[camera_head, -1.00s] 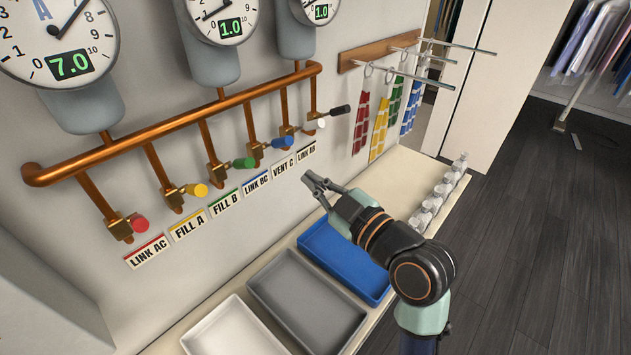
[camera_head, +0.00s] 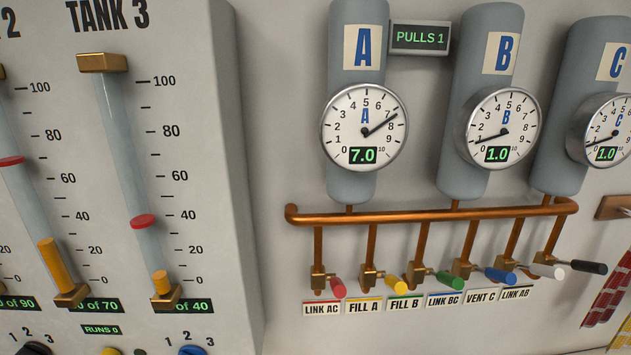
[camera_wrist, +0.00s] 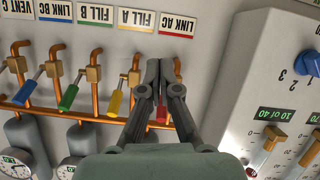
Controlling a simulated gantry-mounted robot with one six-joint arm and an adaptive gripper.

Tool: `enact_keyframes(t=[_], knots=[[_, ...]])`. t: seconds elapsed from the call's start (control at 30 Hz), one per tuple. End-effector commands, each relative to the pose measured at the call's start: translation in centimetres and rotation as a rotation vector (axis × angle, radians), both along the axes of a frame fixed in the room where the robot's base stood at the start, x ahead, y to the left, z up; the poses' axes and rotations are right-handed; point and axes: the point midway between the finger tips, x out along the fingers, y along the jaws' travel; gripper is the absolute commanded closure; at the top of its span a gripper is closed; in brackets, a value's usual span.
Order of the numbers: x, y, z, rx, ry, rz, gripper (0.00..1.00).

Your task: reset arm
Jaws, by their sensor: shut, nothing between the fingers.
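My gripper (camera_wrist: 163,72) shows only in the wrist view, which is upside down. Its fingertips are together and empty. It is in front of the valve row near the LINK AC label (camera_wrist: 178,25). The red valve handle (camera_wrist: 162,114) shows through the gap behind the fingers; I cannot tell how far off it is. In the head view, the red handle (camera_head: 338,287) hangs at the left end of the copper pipe (camera_head: 430,214), and my arm is out of view.
Gauges A (camera_head: 364,127), B (camera_head: 503,127) and C (camera_head: 609,130) read 7.0, 1.0 and 1.0. The counter (camera_head: 415,38) reads PULLS 1. A grey cabinet (camera_head: 225,150) with tank columns stands left of the valves and juts out from the wall.

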Motion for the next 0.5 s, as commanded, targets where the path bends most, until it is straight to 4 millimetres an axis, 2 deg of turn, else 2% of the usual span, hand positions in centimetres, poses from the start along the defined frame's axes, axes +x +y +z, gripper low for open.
enact_keyframes(t=[0.03, 0.1, 0.2, 0.23, 0.27, 0.3, 0.5], knots=[[-1.0, 2.3, -0.9, 0.032, 0.029, 0.001, 1.00], [-2.6, 4.8, -2.0, 0.084, 0.072, -0.020, 1.00], [-5.3, 7.8, -3.4, 0.156, 0.124, -0.061, 1.00], [-6.0, 8.3, -3.1, 0.173, 0.134, -0.074, 1.00], [-5.7, 7.8, -1.0, 0.172, 0.128, -0.079, 1.00], [-5.6, 7.7, 0.3, 0.171, 0.128, -0.081, 1.00], [-5.5, 7.6, 5.9, 0.171, 0.128, -0.082, 1.00]])
